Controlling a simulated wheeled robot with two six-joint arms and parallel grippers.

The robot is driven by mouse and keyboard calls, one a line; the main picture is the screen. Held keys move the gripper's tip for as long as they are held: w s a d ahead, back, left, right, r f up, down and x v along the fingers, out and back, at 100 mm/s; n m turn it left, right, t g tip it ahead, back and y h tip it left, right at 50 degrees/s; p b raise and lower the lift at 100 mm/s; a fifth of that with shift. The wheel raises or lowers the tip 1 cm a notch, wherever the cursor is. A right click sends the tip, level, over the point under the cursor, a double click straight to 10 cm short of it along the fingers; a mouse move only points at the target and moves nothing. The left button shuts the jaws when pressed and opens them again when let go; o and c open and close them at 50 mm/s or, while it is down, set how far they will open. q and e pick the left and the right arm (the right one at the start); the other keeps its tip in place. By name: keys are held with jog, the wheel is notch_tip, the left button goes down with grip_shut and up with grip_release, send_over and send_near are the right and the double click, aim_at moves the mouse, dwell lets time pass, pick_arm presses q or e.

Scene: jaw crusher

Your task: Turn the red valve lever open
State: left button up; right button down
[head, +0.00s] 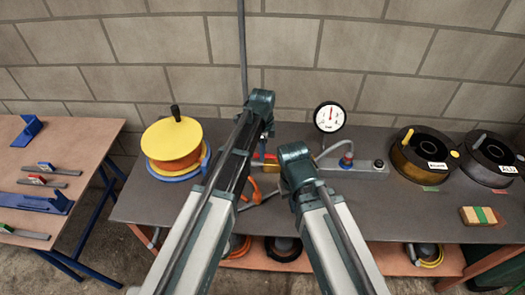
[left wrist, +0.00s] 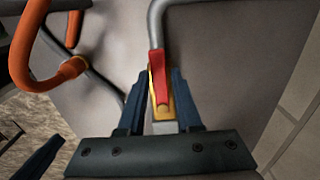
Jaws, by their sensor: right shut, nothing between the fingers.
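The red valve lever (left wrist: 158,75), with a yellow part (left wrist: 168,103) beside it, sits at the end of a grey pipe in the left wrist view. In the head view the lever (head: 270,157) shows partly between my arms. The fingers of my left gripper (left wrist: 160,90) stand on either side of the lever, close to it. I cannot tell whether both fingers touch it. In the head view my left gripper (head: 262,103) is mostly hidden by its wrist. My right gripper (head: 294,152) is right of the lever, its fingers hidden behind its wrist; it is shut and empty.
A pressure gauge (head: 330,117) and a grey manifold (head: 360,166) stand right of the lever. A yellow-orange reel (head: 172,143) is at left, and dark drums (head: 425,157) are at right. An orange hooked part (left wrist: 30,60) lies left of my left gripper.

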pick_arm(q)
jog(key=shift+o, duration=1.3)
jog(key=shift+r, duration=0.15)
notch_tip(320, 180, up, 14)
jog(key=p, duration=1.4)
jog(key=shift+f, duration=0.2)
jog(key=s+a+f+n+y+b, duration=0.1)
jog(key=s+n+b, duration=0.1)
jog(key=s+n, duration=1.2)
jog(key=s, duration=0.7)
jog(key=shift+f, duration=0.4)
